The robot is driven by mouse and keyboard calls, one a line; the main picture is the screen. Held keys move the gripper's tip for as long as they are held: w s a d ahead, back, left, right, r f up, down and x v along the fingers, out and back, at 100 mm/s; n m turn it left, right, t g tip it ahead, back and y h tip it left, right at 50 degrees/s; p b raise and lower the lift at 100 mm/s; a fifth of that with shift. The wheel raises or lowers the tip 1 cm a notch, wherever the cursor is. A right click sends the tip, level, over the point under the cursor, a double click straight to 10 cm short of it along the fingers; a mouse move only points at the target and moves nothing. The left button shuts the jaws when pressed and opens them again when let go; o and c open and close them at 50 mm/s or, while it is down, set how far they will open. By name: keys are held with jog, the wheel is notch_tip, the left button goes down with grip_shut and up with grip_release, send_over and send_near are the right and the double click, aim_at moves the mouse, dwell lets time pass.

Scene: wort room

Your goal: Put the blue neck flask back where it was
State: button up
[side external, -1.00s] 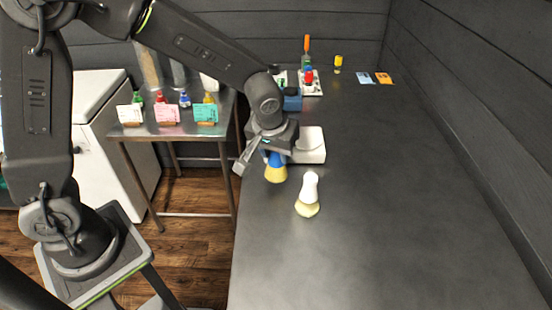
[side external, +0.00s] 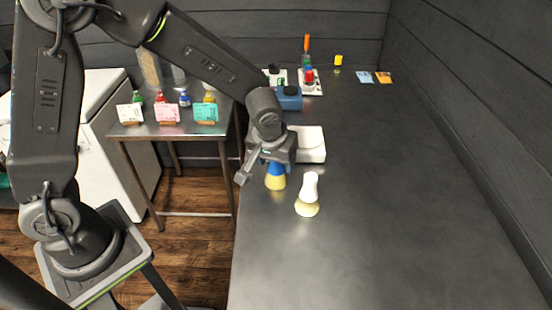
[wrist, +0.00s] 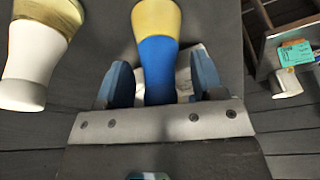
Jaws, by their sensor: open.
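The blue neck flask (side external: 275,182) has a yellowish body and a blue neck. It stands upright near the left edge of the dark bench (side external: 390,200). My gripper (side external: 275,165) is at its neck. In the wrist view the blue neck (wrist: 157,65) lies between the two spread fingers of my gripper (wrist: 160,85), with a gap on each side. The gripper is open. The top of the neck is hidden by the gripper in the side view.
A white-necked flask (side external: 308,195) stands close by on the right, also in the wrist view (wrist: 30,60). A white flat device (side external: 312,145) is just behind my gripper. A blue box (side external: 290,99) is farther back. The bench's right side is clear.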

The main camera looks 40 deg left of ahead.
jog(key=v, duration=1.2)
jog(key=shift+r, duration=0.25)
jog(key=s+a+r+m+t, duration=0.1)
jog(key=s+a+r+m, duration=0.1)
jog(key=s, duration=0.6)
jog(key=s+a+r+m+t+h, duration=0.1)
jog(key=s+a+r+m, duration=0.1)
jog(key=s+a, duration=0.3)
jog(key=shift+s+a+r, duration=0.15)
jog(key=shift+s+r, duration=0.15)
jog(key=shift+s, duration=1.7)
